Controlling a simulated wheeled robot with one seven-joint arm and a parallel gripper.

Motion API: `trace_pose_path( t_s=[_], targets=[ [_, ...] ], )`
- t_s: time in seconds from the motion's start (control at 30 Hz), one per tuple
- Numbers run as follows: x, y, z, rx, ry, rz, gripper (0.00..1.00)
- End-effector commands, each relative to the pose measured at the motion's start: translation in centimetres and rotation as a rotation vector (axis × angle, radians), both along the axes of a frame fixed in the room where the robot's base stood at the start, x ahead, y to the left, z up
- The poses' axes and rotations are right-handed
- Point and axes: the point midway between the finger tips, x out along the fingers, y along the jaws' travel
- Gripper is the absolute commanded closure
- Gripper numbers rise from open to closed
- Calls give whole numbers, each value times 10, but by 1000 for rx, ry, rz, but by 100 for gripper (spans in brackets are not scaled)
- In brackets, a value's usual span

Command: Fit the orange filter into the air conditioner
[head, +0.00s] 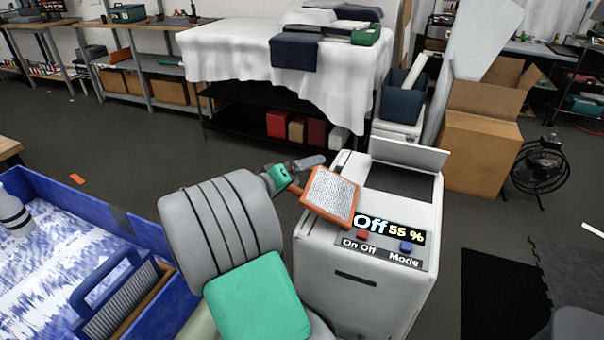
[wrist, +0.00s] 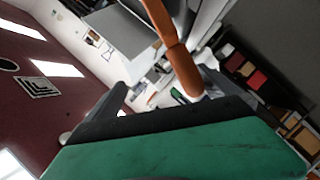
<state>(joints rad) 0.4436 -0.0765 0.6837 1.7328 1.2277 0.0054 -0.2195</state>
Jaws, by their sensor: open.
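The orange filter (head: 331,196), an orange frame around a pale mesh, is tilted over the left top edge of the air conditioner (head: 350,285). The air conditioner is a white box with its lid (head: 410,153) raised over a dark top opening (head: 400,187). Its panel reads "Off 55 %", with a red On Off button and a blue Mode button. My green and grey gripper (head: 296,174) is open beside the filter's handle. In the wrist view the orange handle (wrist: 168,35) reaches down toward the jaws. Whether the filter touches the air conditioner I cannot tell.
A blue crate (head: 60,199) at the left holds a blue-framed pleated piece (head: 112,297). A cardboard box (head: 480,150) and a black fan (head: 541,165) stand at the right. A white-draped table (head: 235,55) is behind. Grey floor lies open between the crate and the table.

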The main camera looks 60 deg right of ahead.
Motion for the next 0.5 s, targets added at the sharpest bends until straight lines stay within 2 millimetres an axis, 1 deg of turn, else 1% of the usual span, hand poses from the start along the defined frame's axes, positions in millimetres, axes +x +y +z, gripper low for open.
trace_pose_path(
  t_s=[0.07, 0.13, 0.4, 0.5],
  targets=[
    [1, 3, 1, -1, 0, 1, 0],
    [4, 11, 3, -1, -1, 3, 0],
    [14, 62, 16, -1, -1, 6, 0],
    [15, 72, 18, 0, -1, 4, 0]
  ],
)
